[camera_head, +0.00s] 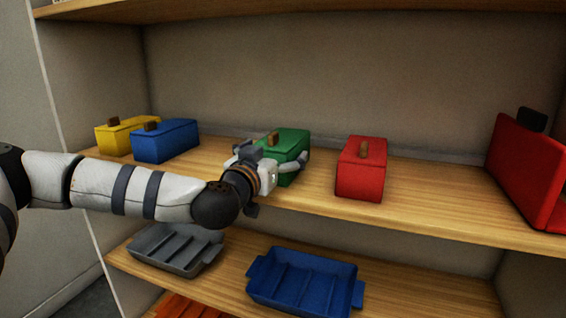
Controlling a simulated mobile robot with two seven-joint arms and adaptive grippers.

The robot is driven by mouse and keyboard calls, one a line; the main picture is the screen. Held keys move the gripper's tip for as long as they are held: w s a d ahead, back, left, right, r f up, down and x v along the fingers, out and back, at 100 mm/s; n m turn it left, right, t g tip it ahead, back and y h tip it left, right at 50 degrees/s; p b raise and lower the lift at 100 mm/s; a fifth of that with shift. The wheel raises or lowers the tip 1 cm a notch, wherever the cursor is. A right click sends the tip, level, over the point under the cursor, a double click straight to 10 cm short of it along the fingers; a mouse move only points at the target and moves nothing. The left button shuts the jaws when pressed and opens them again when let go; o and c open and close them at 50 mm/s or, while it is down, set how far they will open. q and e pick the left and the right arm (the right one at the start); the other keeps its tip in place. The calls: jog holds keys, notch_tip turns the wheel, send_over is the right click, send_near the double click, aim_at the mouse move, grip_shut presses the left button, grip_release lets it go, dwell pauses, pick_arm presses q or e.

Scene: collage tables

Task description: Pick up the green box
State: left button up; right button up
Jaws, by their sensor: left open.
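The green box (290,140) stands on the upper wooden shelf, with a small brown handle on its lid. My left gripper (284,160) reaches in from the left, open, at the front of the green box. One finger shows near the box's right front side. The gripper hides the box's lower left part, and I cannot tell whether the fingers touch it. My right gripper is not in view.
On the same shelf (430,205) are a yellow box (113,141), a blue box (165,146), a red box (361,178) and a large red object (520,172). Below are a grey tray (170,255) and a blue tray (300,283). Another shelf (300,8) lies overhead.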

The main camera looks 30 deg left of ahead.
pick_arm(q)
jog(key=c, duration=1.3)
jog(key=shift+r, duration=0.1)
